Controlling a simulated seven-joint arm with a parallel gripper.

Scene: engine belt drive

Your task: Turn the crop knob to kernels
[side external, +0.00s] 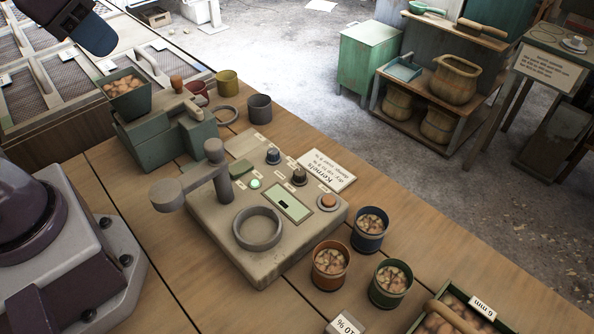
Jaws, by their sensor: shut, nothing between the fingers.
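A beige meter box (220,238) sits on the wooden bench. Along its back right edge are a dark blue-grey knob (273,156), a dark knob with a brownish base (299,176) and an orange-brown round control (327,202). Their small labels are too small to read, so I cannot tell which is the crop knob or where it points. A white card headed "Kernels" (328,170) lies behind the knobs, upside down in the picture. My gripper is not in view; only parts of my arm show at the left.
The meter carries a swing arm (180,194), a ring cup (258,229), a display (288,203) and a green button (255,184). Several grain cups, including an orange one (329,267), stand at right. A green mill (160,135) stands behind. A grain tray (505,325) is front right.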

